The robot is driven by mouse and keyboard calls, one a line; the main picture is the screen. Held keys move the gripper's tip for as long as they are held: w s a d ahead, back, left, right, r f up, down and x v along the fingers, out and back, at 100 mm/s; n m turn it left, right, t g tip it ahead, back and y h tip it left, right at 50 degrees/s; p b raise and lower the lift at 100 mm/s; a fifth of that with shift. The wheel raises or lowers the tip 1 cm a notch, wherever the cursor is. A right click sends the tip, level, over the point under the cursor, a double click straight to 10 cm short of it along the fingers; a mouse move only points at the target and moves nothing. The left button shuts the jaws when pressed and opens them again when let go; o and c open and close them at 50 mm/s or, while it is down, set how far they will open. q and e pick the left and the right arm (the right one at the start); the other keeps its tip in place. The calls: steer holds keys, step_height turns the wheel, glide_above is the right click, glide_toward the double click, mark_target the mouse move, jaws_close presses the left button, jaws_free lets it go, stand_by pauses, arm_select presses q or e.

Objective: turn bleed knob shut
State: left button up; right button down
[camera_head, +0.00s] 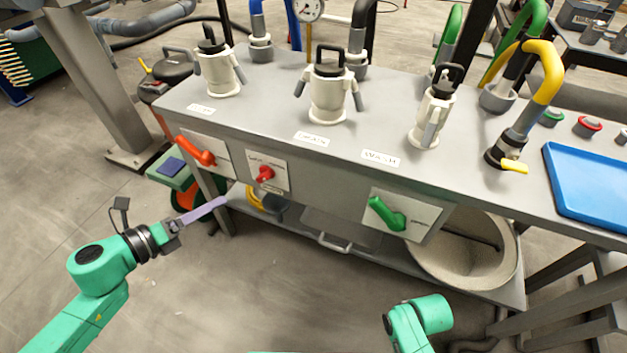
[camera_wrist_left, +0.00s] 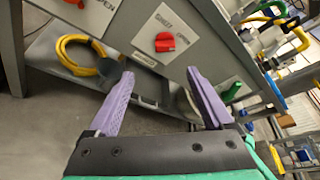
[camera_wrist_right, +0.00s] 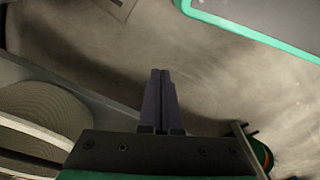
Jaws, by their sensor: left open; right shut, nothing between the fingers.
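A small red knob (camera_head: 265,174) sits on a white plate on the front panel of the bench, between the orange-red lever and the green lever. I take it for the bleed knob; the plate's print is too small to read surely. It also shows in the left wrist view (camera_wrist_left: 165,42), beyond the fingertips and roughly between them. My left gripper (camera_wrist_left: 160,75) is open and empty, its purple fingers apart, short of the panel and not touching the knob. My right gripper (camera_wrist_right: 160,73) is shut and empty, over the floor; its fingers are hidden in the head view.
An orange-red lever (camera_head: 197,150) is left of the knob and a green lever (camera_head: 385,214) right of it. A lower shelf under the panel bears a yellow hose (camera_wrist_left: 80,52). A round pale tub (camera_head: 455,262) stands at right. The floor in front is clear.

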mark_target(261, 180)
arm_select(q)
steer(key=x, duration=0.4)
steer(key=b+x, duration=0.1)
steer(key=x, duration=0.9)
steer(key=shift+s+d+r, duration=0.15)
steer(key=shift+d+r, duration=0.1)
steer(key=shift+r, duration=0.15)
jaws_close()
steer(key=shift+b, duration=0.3)
arm_select(e)
steer(key=r, duration=0.5)
steer(key=shift+a+r, duration=0.2)
steer(key=shift+a, duration=0.15)
